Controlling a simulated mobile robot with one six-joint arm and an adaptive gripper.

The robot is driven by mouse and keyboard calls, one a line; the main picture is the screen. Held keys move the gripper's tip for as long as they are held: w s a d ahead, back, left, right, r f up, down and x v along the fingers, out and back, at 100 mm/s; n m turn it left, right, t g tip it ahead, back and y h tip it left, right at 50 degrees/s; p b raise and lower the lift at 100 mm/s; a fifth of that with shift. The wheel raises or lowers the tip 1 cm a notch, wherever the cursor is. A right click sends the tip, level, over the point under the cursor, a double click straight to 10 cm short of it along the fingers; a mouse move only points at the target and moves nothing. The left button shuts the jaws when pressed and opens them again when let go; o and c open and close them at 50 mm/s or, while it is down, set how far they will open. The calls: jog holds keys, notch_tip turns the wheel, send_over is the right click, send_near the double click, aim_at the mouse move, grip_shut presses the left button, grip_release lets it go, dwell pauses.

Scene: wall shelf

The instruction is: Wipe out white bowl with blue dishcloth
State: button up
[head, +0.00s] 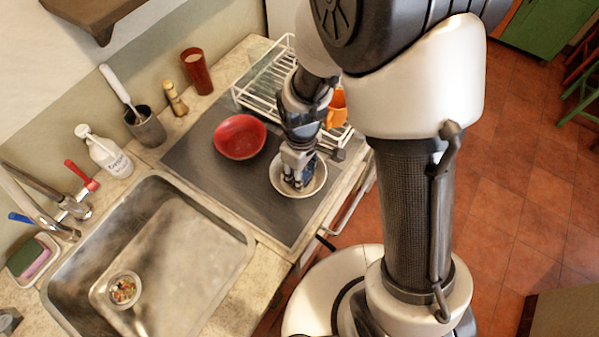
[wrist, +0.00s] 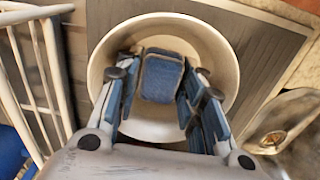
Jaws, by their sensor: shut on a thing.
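The white bowl (head: 277,188) stands upright on the dark ribbed mat on the counter. In the wrist view the bowl (wrist: 215,45) fills the middle of the picture. My gripper (head: 300,178) reaches down into the bowl from above. In the wrist view its fingers (wrist: 160,98) are shut on the blue dishcloth (wrist: 161,77), which is folded into a small pad. The cloth is inside the bowl, over its floor. I cannot tell whether it touches the bowl's inner surface.
A red bowl (head: 240,137) stands on the dark mat (head: 200,160) left of the white bowl. The white dish rack (head: 250,98) with an orange mug (head: 337,107) stands close behind. The sink (head: 215,243) lies to the left. The mat's front part is clear.

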jog(key=shift+w+a, duration=0.3)
jog(key=shift+w, duration=0.05)
jog(key=shift+s+a, duration=0.1)
jog(key=shift+a, duration=0.25)
dwell(0.3)
jog(key=r+p, duration=0.2)
jog(key=r, duration=0.1)
jog(key=r+p, duration=0.5)
jog(key=r, duration=0.1)
jog(key=shift+s+d+r+p, duration=0.15)
jog(key=shift+s+d+p, duration=0.05)
jog(key=shift+d+p, duration=0.1)
dwell(0.4)
